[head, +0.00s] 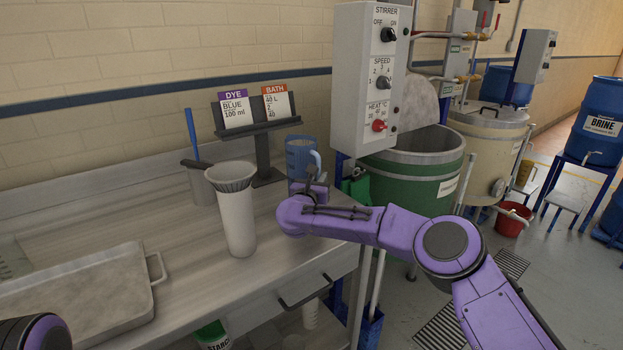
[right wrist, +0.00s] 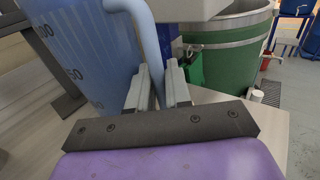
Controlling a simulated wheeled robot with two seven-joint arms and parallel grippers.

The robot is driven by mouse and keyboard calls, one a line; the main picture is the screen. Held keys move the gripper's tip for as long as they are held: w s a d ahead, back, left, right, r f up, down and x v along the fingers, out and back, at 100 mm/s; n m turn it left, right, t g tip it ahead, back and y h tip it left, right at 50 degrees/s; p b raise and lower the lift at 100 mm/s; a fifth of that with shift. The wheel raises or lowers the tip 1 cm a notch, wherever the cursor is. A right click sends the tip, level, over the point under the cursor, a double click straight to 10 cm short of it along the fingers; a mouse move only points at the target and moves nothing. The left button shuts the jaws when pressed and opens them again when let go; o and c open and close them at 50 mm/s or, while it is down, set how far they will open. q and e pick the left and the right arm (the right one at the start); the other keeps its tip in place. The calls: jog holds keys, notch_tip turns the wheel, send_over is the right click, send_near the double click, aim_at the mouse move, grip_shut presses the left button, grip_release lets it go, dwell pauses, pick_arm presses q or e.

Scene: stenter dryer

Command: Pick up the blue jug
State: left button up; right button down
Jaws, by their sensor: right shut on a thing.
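The blue jug (head: 299,152) stands upright near the right end of the bench, beside the card stand. Its handle faces right. In the right wrist view the jug (right wrist: 85,45) fills the upper left, with measuring marks on its side. My right gripper (head: 318,186) is at the jug's handle. In the right wrist view its two fingers (right wrist: 160,80) are on either side of the lower part of the handle (right wrist: 153,40), shut on it. I cannot tell whether the jug's base touches the bench. Only a purple part of my left arm shows at the bottom left; its gripper is out of view.
A tall pale beaker (head: 237,215), a grey pot with a blue stick (head: 201,183) and a metal tray (head: 75,300) stand on the bench (head: 200,290). The card stand (head: 265,155) is left of the jug. The control box (head: 365,80) and green vat (head: 410,180) are right.

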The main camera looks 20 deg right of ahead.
aim_at(320, 161)
jog(key=shift+r, duration=0.4)
notch_tip(320, 161, up, 3)
jog(key=shift+f+b, duration=0.15)
jog(key=shift+b, duration=0.3)
jog(key=s+r, duration=0.1)
jog(key=s+r+b, duration=0.1)
jog(key=s+r, duration=0.1)
jog(key=r, duration=0.1)
jog(key=shift+s+a+b, duration=0.3)
jog(key=shift+a+b, duration=0.05)
jog(key=s+a+r+b, duration=0.2)
jog(key=s+r, duration=0.3)
jog(key=s, duration=0.5)
jog(key=shift+r+b, duration=0.3)
jog(key=shift+b, duration=0.15)
